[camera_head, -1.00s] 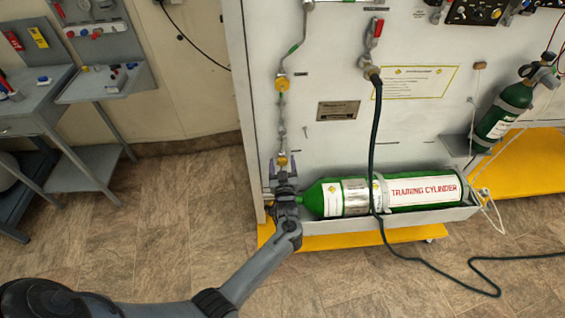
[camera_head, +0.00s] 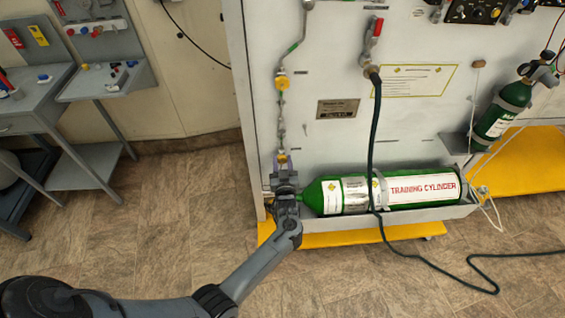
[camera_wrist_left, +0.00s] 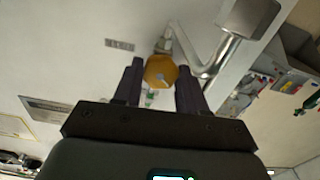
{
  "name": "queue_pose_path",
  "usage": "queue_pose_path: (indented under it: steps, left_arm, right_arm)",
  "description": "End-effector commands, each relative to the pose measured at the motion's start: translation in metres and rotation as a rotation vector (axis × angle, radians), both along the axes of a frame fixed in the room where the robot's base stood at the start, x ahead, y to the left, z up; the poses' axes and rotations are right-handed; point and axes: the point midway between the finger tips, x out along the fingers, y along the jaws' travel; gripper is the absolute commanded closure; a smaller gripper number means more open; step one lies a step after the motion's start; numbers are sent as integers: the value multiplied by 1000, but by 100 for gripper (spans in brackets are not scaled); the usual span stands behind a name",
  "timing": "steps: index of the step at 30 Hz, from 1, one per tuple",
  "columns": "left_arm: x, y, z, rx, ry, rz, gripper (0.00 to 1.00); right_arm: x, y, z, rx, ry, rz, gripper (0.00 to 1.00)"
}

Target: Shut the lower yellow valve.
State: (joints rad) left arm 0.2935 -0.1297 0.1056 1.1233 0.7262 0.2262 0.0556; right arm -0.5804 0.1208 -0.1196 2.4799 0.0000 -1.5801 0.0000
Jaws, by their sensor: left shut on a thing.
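The lower yellow valve (camera_head: 282,157) sits low on the pipe run at the left edge of the white panel. In the left wrist view, its round yellow knob (camera_wrist_left: 160,71) lies between the two dark fingers. My left gripper (camera_head: 282,165) reaches up to it from below and is shut on the knob. The gripper hides part of the valve and the piping beneath it. The upper yellow valve (camera_head: 282,83) is higher on the same pipe run, clear of the gripper. My right gripper is not in view.
A green training cylinder (camera_head: 330,197) lies in a tray just right of my left gripper. A dark hose (camera_head: 374,140) hangs from a red-handled valve (camera_head: 374,32) and trails over the floor. Grey side tables (camera_head: 85,165) stand at the left, with open floor between.

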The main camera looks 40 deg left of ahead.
Motion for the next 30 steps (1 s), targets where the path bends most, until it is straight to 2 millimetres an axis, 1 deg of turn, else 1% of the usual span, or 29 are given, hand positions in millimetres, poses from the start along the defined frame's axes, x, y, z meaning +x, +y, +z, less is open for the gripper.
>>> queue_pose_path:
  steps: [1, 8, 15, 21, 30]
  left_arm:
    - [0, 0, 2, 19, 18, 0, 89]
    - [0, 1, 3, 142, 142, 1, 89]
    - [1, 0, 2, 303, 301, 0, 89]
    - [1, 0, 1, 426, 422, 0, 89]
    - [1, -1, 0, 557, 551, 0, 89]
  right_arm:
    - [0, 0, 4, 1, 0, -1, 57]
    - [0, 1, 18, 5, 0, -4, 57]
    - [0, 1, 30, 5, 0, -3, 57]
    - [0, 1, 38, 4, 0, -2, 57]
    - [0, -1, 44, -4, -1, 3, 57]
